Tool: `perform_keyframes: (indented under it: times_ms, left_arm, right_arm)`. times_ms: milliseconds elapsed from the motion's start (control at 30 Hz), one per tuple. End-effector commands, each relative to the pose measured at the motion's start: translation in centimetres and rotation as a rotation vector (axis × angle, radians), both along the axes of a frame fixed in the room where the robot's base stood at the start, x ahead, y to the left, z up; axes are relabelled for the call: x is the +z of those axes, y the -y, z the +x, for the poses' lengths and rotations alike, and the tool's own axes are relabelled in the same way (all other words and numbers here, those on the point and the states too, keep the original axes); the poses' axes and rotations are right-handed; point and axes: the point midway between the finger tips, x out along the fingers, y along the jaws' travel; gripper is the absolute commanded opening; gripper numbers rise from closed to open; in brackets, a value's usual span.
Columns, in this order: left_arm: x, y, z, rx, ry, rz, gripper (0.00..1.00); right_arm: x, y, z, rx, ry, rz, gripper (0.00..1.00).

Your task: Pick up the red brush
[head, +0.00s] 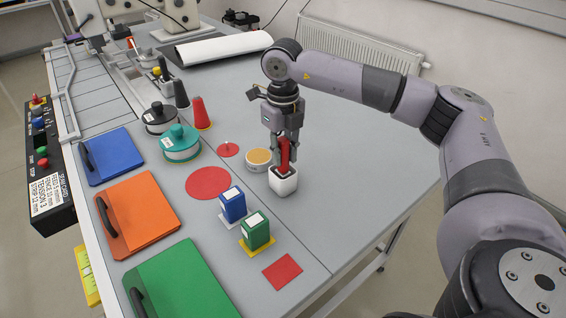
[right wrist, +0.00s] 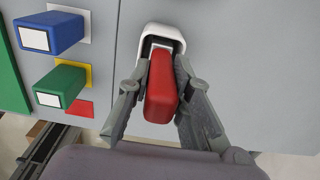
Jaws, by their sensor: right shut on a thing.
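The red brush (head: 284,157) stands upright in a white holder (head: 283,184) on the grey table. My right gripper (head: 285,158) comes down from above and is shut on the brush's upper part. In the right wrist view the red brush (right wrist: 161,88) is between the two fingers (right wrist: 158,108), and the white holder (right wrist: 163,36) is around its far end. The brush's lower end is hidden inside the holder. My left gripper is in neither view.
A yellow-topped round tin (head: 259,157) stands just left of the holder. Blue (head: 232,205) and green (head: 255,231) blocks stand in front. The table's right side is clear.

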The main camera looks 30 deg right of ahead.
Motion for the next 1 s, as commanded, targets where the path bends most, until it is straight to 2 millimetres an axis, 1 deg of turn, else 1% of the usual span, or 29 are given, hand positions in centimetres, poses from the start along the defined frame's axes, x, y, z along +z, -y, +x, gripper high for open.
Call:
perform_keyframes:
  times_ms: [167, 267, 433, 567, 767, 800, 833, 900, 1000]
  left_arm:
    - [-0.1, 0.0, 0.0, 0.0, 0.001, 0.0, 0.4]
    - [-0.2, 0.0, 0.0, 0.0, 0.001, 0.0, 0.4]
    - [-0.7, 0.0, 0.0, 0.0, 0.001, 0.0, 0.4]
    - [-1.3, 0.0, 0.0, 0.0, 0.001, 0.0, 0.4]
    - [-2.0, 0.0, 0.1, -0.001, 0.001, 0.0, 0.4]
    - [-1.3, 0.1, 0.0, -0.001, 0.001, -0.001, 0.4]
    - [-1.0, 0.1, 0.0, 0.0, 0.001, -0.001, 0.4]
    - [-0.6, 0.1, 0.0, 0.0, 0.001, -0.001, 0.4]
    - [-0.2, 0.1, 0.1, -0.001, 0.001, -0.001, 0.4]
  right_arm:
    - [0.2, 0.0, 0.0, 0.0, 0.001, 0.0, 0.0]
    - [0.8, 0.0, 0.1, 0.0, 0.003, 0.0, 0.0]
    - [3.0, 0.0, 0.1, 0.0, 0.005, 0.001, 0.0]
    - [5.9, -0.1, 0.1, 0.001, 0.007, 0.002, 0.0]
    - [11.7, -0.1, 0.1, 0.001, 0.007, 0.003, 0.0]
    - [13.2, 0.0, 0.1, 0.0, 0.006, -0.001, 0.0]
    - [14.1, 0.0, 0.1, -0.001, 0.007, -0.001, 0.0]
    - [15.6, 0.0, 0.1, -0.002, 0.006, -0.002, 0.0]
    - [17.3, 0.0, 0.0, -0.001, 0.005, -0.002, 0.0]
